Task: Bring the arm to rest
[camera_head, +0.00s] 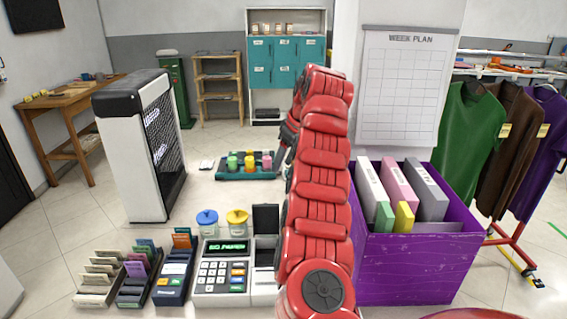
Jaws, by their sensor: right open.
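My right arm (320,180), with red segmented covers, rises through the middle of the view, bent over at its top. My right gripper (283,150) shows as a small dark shape at the arm's left side, near the right end of the teal tray, and is partly hidden by the arm. It is open, and I see nothing held in it. Whether it touches anything is hard to tell. My left gripper is not in view.
A cash register (222,272) and card holders (133,279) stand in front at left. The teal tray (232,175) holds coloured pieces. A purple bin (415,265) with binders stands right of the arm. A dark-and-white cabinet (118,165) is at left. Clothes (470,145) hang at right.

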